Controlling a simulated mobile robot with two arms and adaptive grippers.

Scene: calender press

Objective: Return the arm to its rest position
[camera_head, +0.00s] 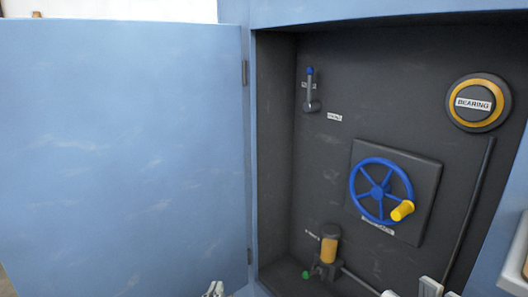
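My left gripper (214,290) shows only as small grey tips at the bottom edge, in front of the lower right of the open blue door. My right gripper (430,288) shows only in part at the bottom edge, as light grey pieces in front of the cabinet's lower right. The frame cuts off most of both grippers, so I cannot tell whether they are open or shut. I see nothing held in the visible parts.
The blue door (120,150) stands open at left. The dark cabinet holds a lever (311,90), a blue handwheel (376,191) with a yellow knob (402,210), a round bearing cover (478,102), a yellow-banded fitting (328,250) and a dark rod (468,212).

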